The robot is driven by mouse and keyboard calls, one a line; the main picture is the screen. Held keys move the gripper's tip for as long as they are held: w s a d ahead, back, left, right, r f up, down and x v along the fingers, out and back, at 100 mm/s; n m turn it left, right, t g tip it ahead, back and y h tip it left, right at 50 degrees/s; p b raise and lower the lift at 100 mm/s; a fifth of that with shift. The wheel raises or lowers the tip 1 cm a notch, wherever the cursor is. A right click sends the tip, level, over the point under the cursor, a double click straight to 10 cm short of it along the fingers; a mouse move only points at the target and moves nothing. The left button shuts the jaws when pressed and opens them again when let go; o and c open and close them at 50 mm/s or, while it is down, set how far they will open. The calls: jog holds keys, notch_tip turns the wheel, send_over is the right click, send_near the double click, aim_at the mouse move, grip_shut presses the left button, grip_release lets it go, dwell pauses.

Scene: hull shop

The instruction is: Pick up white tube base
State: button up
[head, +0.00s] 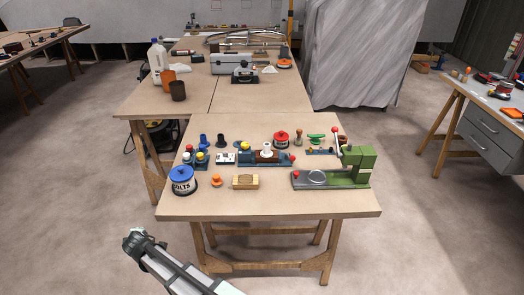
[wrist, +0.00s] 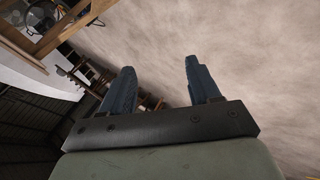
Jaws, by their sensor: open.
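Two white things stand on the near wooden table (head: 300,205). One is a low white block with dark spots (head: 225,158), left of the middle. The other is a rounded white piece (head: 266,147) on top of a brown and blue item near the middle. They are small here, and I cannot tell for sure which is the white tube base. My gripper (wrist: 160,68) is open and empty, its two dark fingers apart over the floor in the wrist view. In the head view my gripper (head: 134,240) is left of and in front of the table, away from every object.
A blue-lidded BOLTS tin (head: 183,180), an orange knob (head: 216,180), a wooden block (head: 245,182), a red tin (head: 281,139) and a green press (head: 355,165) crowd the table. Its front strip is clear. A second table (head: 210,98) stands behind.

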jog(key=w+r+m+h, duration=0.35)
jog(key=w+r, duration=0.85)
jog(key=r, duration=0.4)
notch_tip(320, 180, up, 18)
jog(key=m+g+h, duration=0.2)
jog(key=g, duration=0.5)
send_over(267, 145)
jog(key=f, duration=0.8)
jog(key=shift+s+a+f, duration=0.15)
jog(key=shift+s, duration=0.2)
jog(key=shift+s+f, duration=0.2)
jog(key=shift+f, duration=2.45)
